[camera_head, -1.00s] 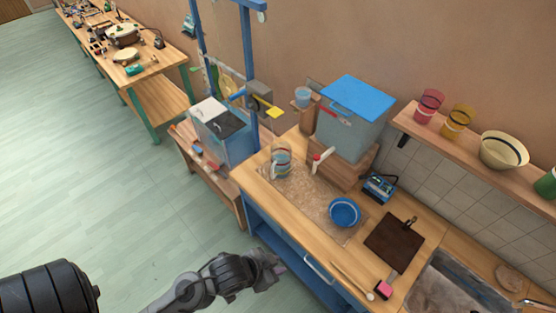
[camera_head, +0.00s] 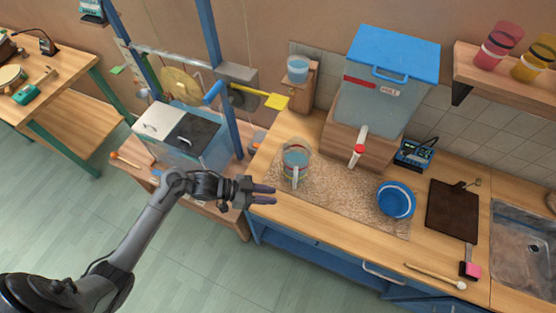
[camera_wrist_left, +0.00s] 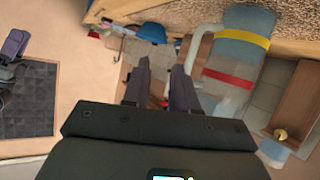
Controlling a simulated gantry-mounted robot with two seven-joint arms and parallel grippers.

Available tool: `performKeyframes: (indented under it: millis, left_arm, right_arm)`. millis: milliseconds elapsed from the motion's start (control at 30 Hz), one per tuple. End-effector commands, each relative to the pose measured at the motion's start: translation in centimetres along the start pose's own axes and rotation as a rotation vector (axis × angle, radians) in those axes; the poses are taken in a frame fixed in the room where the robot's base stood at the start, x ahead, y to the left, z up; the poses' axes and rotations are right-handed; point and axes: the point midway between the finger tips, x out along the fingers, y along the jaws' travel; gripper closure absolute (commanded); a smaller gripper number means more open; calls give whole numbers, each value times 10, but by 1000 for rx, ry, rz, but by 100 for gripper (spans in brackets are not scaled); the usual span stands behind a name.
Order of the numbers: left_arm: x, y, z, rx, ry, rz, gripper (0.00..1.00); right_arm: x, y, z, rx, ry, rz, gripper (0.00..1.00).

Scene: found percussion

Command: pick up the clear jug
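The clear jug (camera_head: 296,160) stands upright on the speckled mat at the left end of the wooden counter. It has coloured bands and a handle facing the front. My left gripper (camera_head: 264,195) is open and empty, to the left and in front of the jug, apart from it. In the left wrist view the jug (camera_wrist_left: 238,62) shows large and tilted at upper right, with yellow and red bands. Its pale handle is just right of my two parted fingers (camera_wrist_left: 166,72). A dark, purple-tipped part at that view's left edge looks like my right gripper (camera_wrist_left: 14,45), cut off.
A blue bowl (camera_head: 396,200) sits on the mat (camera_head: 335,200), right of the jug. A blue-lidded water tank (camera_head: 385,95) with a red-tipped tap stands behind. A small cup (camera_head: 298,70) stands on a wooden block. A lower table with a clear tank (camera_head: 190,135) is at left.

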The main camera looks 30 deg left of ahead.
Motion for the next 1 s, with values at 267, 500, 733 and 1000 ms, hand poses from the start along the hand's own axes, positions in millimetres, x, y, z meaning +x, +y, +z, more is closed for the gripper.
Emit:
performKeyframes:
  millis: [267,500,733,1000]
  left_arm:
    - [3,-46,-11,78,28,-54,73]
    - [28,-52,-19,89,39,-59,73]
    - [53,-53,-20,89,37,-61,73]
    - [70,-54,-20,89,37,-59,73]
  right_arm:
    - [33,3,11,-4,-1,10,57]
    - [35,5,12,-10,-2,17,57]
    - [35,3,12,-7,0,10,57]
    - [36,1,12,-2,1,5,57]
